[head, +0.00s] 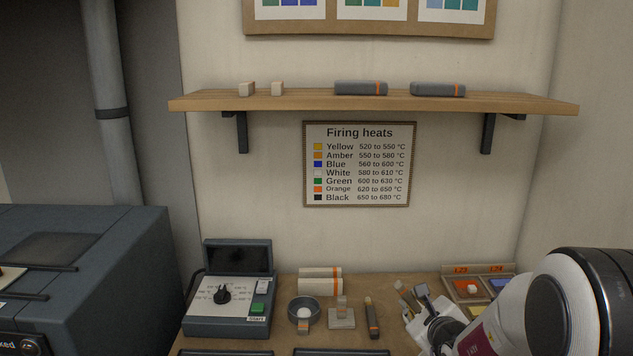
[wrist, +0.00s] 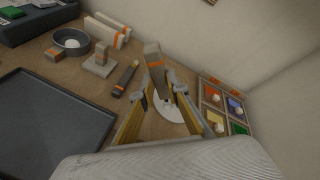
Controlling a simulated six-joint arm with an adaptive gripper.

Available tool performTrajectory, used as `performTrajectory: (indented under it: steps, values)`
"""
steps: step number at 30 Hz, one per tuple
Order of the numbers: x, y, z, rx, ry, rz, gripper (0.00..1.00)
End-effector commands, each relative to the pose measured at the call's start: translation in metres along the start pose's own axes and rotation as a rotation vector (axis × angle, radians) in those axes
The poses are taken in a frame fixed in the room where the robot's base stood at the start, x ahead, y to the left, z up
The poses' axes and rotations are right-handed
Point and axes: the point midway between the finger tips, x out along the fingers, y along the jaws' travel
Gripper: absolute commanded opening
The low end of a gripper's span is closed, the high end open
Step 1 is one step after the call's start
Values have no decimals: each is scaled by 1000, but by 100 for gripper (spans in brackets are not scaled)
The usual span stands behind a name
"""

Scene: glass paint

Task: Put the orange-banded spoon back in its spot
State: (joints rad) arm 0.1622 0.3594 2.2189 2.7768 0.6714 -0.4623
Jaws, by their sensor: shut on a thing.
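My gripper (wrist: 162,98) is shut on a pale, blocky handle with an orange band (wrist: 153,62), which I take to be the orange-banded spoon. The handle points up and away between the fingers; the spoon's other end is hidden or too small to make out. In the head view my gripper (head: 424,304) is over the right part of the bench, with a pale end of the held thing (head: 401,288) beside it. A white round disc (wrist: 168,112) lies under the fingers in the wrist view. Which place is the spoon's spot, I cannot tell.
A compartment tray (head: 478,272) with coloured fills is right of my gripper. To the left are a dark orange-banded tool (head: 372,318), a pale block stand (head: 341,319) and a grey bowl (head: 304,309). A dark flat tray (wrist: 45,125) lies front left.

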Motion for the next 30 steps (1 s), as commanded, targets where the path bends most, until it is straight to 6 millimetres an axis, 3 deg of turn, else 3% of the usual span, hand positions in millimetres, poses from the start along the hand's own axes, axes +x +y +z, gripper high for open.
performTrajectory:
  steps: [4, 9, 30]
  values:
    - [-16, 0, -23, 16, 26, -30, 0]
    - [-26, 0, -37, 25, 39, -50, 0]
    - [-28, 1, -38, 24, 39, -50, 0]
